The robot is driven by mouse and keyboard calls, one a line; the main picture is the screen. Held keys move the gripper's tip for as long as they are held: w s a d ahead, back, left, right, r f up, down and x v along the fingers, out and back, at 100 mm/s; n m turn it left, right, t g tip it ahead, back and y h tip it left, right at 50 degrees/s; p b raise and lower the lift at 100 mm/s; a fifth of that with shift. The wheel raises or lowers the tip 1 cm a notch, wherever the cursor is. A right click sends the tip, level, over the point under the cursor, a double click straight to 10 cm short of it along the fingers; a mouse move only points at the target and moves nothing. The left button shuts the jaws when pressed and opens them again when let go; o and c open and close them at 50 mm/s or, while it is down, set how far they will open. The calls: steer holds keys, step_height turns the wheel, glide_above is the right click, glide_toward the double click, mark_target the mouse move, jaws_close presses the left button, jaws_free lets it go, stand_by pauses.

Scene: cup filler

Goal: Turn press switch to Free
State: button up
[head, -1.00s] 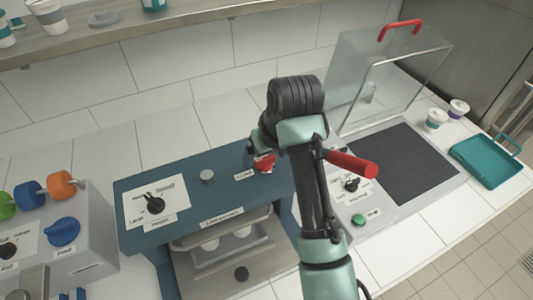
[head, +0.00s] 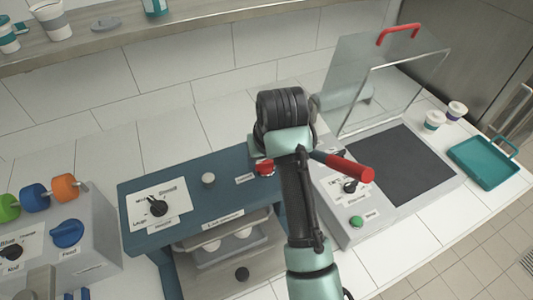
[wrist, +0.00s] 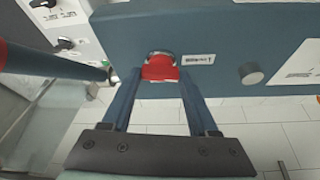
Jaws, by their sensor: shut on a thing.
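A small red switch (head: 265,168) sits on the top right part of the blue machine (head: 225,166), beside a small white label. It also shows in the wrist view (wrist: 160,69), between the fingertips of my gripper (wrist: 160,78). My gripper is shut on this red switch from above. In the head view my arm and wrist cover the machine's right end and hide the fingertips. The label's print (wrist: 198,60) is too small to read.
A lever with a red grip (head: 352,167) sticks out right of my arm, near the machine's right end. A grey unit with a dark plate (head: 390,165) and raised clear lid (head: 385,75) stands to the right. A black dial (head: 157,207) is at the machine's left.

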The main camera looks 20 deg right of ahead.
steer(key=m+p, duration=0.1)
steer(key=m, duration=0.1)
steer(key=m+h+p, duration=0.1)
steer(key=m+p, duration=0.1)
steer(key=shift+w+a+r+m+g+h, duration=0.1)
steer(key=shift+a+r+m+g+h, duration=0.1)
steer(key=shift+m+g+h, duration=0.1)
steer(key=m+h+p, duration=0.1)
steer(key=m, duration=0.2)
steer(key=shift+w+m+g+p, duration=0.1)
steer(key=shift+m+g+p, duration=0.2)
steer(key=shift+g+p, duration=0.1)
steer(key=m, duration=0.2)
steer(key=m+g+h, duration=0.1)
steer(key=m, duration=0.1)
steer(key=shift+w+f+g+b, duration=0.1)
steer(key=shift+f+g+b, duration=0.1)
steer(key=shift+g+b, duration=0.1)
steer(key=shift+m+g+b, duration=0.6)
steer(key=shift+m+b, duration=0.05)
steer(key=shift+m, duration=1.15)
steer(key=shift+r, duration=0.1)
steer(key=o, duration=1.4)
steer(key=p+v, duration=0.2)
steer(key=v, duration=1.1)
steer(key=shift+w+a, duration=0.1)
steer(key=shift+a, duration=0.05)
